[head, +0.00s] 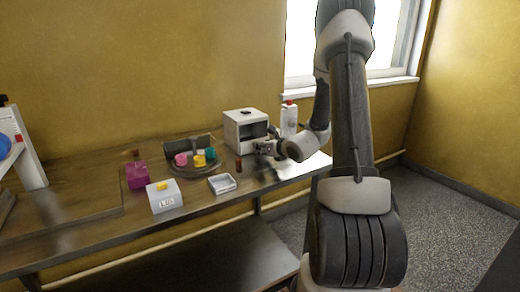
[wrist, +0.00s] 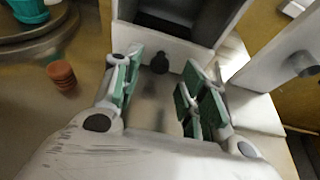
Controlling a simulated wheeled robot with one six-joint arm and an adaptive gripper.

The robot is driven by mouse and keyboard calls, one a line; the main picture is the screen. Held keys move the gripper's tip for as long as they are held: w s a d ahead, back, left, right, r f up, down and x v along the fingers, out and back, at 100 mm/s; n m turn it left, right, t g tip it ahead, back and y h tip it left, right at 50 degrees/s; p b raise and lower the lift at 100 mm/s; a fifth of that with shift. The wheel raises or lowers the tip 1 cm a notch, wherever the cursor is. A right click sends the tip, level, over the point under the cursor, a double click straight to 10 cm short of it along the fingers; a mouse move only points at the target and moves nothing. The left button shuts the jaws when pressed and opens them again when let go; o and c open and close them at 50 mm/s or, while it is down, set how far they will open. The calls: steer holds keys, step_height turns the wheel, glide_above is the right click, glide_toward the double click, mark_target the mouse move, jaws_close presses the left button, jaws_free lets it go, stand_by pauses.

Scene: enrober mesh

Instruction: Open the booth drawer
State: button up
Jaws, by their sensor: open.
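The booth (head: 245,127) is a white box with a dark open front, standing at the back of the table. In the wrist view its drawer front (wrist: 182,50) is a white strip below the dark opening, with a dark round knob (wrist: 160,63) on it. The drawer front looks flush with the booth, with no gap seen. My gripper (head: 266,149) is in front of the booth. In the wrist view my gripper (wrist: 163,78) is open, with green-padded fingers on either side of the knob. I cannot tell if a pad touches the knob.
A brown cylinder (wrist: 61,75) stands left of my fingers. A round tray (head: 178,172) with coloured pieces is left of the booth. A white bottle (head: 289,119) stands right of it. A small white tray (head: 222,184) and a labelled box (head: 165,198) are nearer the front edge.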

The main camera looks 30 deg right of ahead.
steer(key=shift+x, duration=1.65)
jaws_close()
steer(key=shift+s, duration=0.1)
